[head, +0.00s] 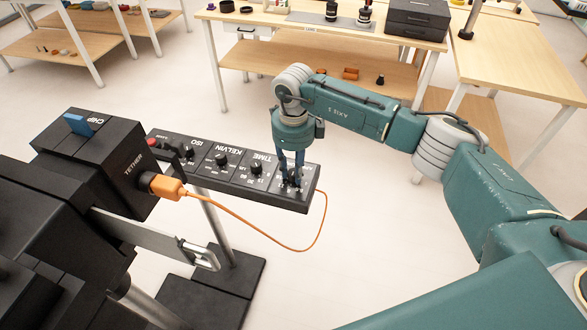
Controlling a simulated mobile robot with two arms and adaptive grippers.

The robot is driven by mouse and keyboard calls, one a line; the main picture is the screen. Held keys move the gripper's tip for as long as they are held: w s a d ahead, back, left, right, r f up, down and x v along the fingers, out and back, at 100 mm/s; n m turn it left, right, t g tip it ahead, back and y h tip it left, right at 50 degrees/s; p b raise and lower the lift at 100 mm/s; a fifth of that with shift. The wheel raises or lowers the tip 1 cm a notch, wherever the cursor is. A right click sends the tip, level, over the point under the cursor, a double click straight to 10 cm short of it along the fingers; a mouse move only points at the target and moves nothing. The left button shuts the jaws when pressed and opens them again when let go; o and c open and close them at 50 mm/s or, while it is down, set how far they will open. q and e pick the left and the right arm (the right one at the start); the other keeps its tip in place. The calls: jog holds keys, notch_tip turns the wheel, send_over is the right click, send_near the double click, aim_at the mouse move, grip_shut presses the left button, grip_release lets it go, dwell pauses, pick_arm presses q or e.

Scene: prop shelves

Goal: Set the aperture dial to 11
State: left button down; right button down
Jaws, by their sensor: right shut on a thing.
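A narrow black control panel (234,178) on a stand carries a row of black dials with white lettering. Labels ISO, KELVIN and TIME can be read beside three of them, including the TIME dial (256,168). My right gripper (291,181) points down onto the panel's right end and is shut on the dial there, taken to be the aperture dial. The gripper's fingers hide most of that dial and its label, so its setting cannot be read. My left gripper is not in view.
An orange cable (245,221) loops from the TETHER plug (166,187) on the black camera body (75,170) to near the panel's right end. A red button (153,142) is at the panel's left end. Wooden tables (400,40) stand behind.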

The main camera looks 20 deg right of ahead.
aim_at(293, 172)
jog(key=m+b, duration=0.1)
jog(key=m, duration=0.2)
jog(key=shift+m+b, duration=0.75)
jog(key=shift+m, duration=1.75)
jog(key=c, duration=1.4)
grip_release()
jog(key=shift+c, duration=0.2)
jog(key=shift+r, duration=0.1)
notch_tip(293, 172, up, 12)
